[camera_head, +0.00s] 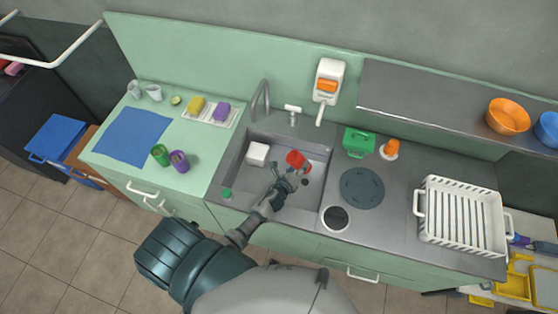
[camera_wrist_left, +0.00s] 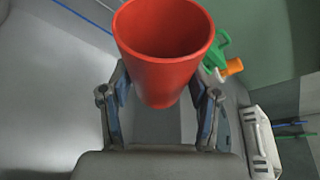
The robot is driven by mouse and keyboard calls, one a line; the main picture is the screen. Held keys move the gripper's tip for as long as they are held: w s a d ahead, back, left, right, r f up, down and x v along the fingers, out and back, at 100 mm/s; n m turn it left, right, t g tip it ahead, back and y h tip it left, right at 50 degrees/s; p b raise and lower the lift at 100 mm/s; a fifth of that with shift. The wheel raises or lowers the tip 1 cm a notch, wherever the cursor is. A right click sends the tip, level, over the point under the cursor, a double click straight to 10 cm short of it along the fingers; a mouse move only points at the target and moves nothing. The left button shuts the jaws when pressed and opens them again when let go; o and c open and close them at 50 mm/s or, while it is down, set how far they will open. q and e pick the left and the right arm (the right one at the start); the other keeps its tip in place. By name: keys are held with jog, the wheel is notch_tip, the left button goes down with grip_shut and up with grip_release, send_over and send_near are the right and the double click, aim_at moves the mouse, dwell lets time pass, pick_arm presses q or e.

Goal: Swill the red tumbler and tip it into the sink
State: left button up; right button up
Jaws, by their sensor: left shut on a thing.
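The red tumbler (camera_head: 297,158) is over the steel sink (camera_head: 313,195) in the head view. My left gripper (camera_head: 288,174) is shut on the tumbler, with a finger on each side. In the left wrist view the tumbler (camera_wrist_left: 165,50) sits between the fingers of my left gripper (camera_wrist_left: 160,98), and its open rim and empty-looking inside show. It looks tilted in the head view; its exact height above the sink floor cannot be told. My right gripper is not in view.
A white block (camera_head: 257,154) lies in the sink at the left. The faucet (camera_head: 262,98) rises behind it. Green and purple cups (camera_head: 179,161) stand on the left counter. A green container (camera_head: 358,142) and a white dish rack (camera_head: 462,216) stand to the right.

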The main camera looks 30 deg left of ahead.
pick_arm(q)
jog(key=d+m+y+p, duration=0.1)
jog(key=m+g+y+p, duration=0.1)
jog(key=m, duration=0.1)
jog(key=d+m+y+p, duration=0.1)
jog(key=m, duration=0.1)
jog(key=shift+w+d, duration=0.35)
jog(key=shift+w, duration=0.05)
jog(key=shift+d+f+m+g+b, duration=0.1)
jog(key=shift+f+m+g+b, duration=0.25)
jog(key=shift+m, duration=0.15)
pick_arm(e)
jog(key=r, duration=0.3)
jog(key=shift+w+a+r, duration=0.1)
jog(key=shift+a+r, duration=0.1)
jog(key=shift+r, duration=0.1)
pick_arm(q)
jog(key=shift+r, duration=0.15)
jog(key=shift+r, duration=0.25)
jog(key=shift+a+r, duration=0.2)
jog(key=shift+r, duration=0.95)
jog(key=shift+d, duration=0.15)
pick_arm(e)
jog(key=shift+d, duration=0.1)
